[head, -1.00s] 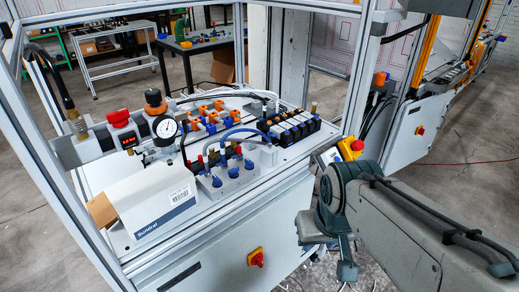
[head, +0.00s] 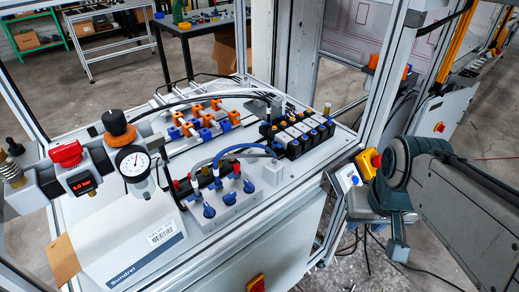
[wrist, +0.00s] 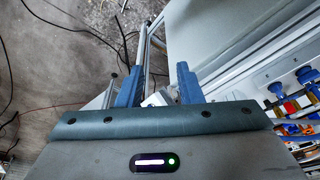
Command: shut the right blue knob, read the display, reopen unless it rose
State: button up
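Three blue knobs stand in a row on a pale block in the head view. The right blue knob (head: 249,186) points up and is farthest back; the middle knob (head: 229,198) and left knob (head: 209,210) are nearer. Two blue knobs also show at the right edge of the wrist view, but I cannot tell which. The display (head: 84,184) glows red on the left unit and seems to read 6.0 bar. My gripper (head: 380,235) is right of the bench, well apart from the knobs. The wrist view shows its blue fingers (wrist: 160,68) apart and nothing held.
A round gauge (head: 133,163) stands beside the display. Blue and black tubes arch behind the knobs. A valve bank (head: 300,132) stands right of them. An aluminium frame post (head: 386,80) rises between the bench and my arm. A yellow-and-red button (head: 368,161) is near my arm.

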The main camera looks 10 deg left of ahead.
jog(key=w+a+r+n, duration=0.2)
jog(key=w+a+r, duration=0.1)
jog(key=w+a, duration=0.25)
notch_tip(320, 180, up, 4)
jog(key=n+g+b, duration=0.2)
jog(key=n+g, duration=0.1)
jog(key=n, duration=0.4)
send_over(249, 183)
notch_tip(249, 183, down, 13)
grip_shut()
